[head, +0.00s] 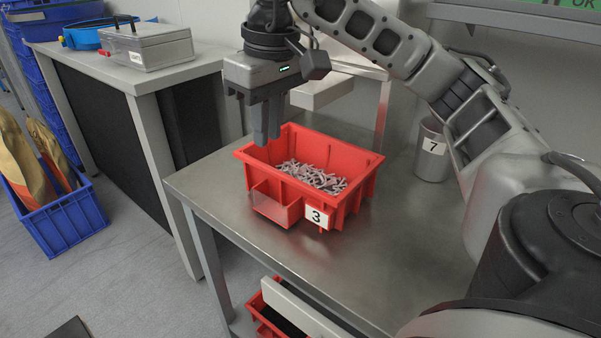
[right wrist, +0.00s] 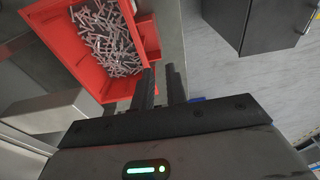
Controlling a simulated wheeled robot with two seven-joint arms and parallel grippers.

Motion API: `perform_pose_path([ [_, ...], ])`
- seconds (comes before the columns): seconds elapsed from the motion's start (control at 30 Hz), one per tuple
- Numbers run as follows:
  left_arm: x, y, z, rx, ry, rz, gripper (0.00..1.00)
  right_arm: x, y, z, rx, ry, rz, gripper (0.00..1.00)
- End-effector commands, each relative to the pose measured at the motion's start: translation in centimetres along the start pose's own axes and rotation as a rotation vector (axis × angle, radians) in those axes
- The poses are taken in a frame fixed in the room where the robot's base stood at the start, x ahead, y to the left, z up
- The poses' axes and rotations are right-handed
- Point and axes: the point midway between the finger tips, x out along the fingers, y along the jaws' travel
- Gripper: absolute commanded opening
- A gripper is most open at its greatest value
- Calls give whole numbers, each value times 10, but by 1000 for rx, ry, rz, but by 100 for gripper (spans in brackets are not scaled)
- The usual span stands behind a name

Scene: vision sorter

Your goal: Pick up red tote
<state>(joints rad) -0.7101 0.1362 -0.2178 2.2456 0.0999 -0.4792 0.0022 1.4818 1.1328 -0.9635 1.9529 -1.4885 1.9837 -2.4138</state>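The red tote (head: 358,172) stands upright on the grey metal table in the head view. It holds a heap of small grey metal parts (head: 312,177), and a label "3" is on its front. My right gripper (head: 267,142) points down at the tote's left rear rim. Its two fingers are apart with a narrow gap. In the right wrist view the fingertips (right wrist: 160,72) are at a corner of the tote (right wrist: 62,50); I cannot tell whether they touch the rim. My left gripper is not in view.
The metal table (head: 380,262) is clear in front of the tote. A grey canister (head: 431,160) labelled "7" stands at the right rear. Another red tote (head: 262,312) sits below the table. A side bench (head: 125,75) carries a grey box (head: 148,46). A blue crate (head: 65,228) is on the floor.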

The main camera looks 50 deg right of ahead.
Motion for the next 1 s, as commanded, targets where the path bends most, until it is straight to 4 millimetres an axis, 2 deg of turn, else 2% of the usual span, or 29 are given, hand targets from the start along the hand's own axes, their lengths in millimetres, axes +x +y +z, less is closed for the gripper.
perform_pose_path([
  [0.2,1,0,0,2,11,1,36,48,0,2,-1,-5,1,14],
  [0.4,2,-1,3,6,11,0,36,84,0,1,0,-3,0,14],
  [0.67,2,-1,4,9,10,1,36,102,0,1,0,-1,-1,14],
  [0.9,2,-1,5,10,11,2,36,138,3,4,-1,-2,0,14],
  [1.0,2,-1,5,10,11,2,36,146,3,4,0,-1,-1,14],
])
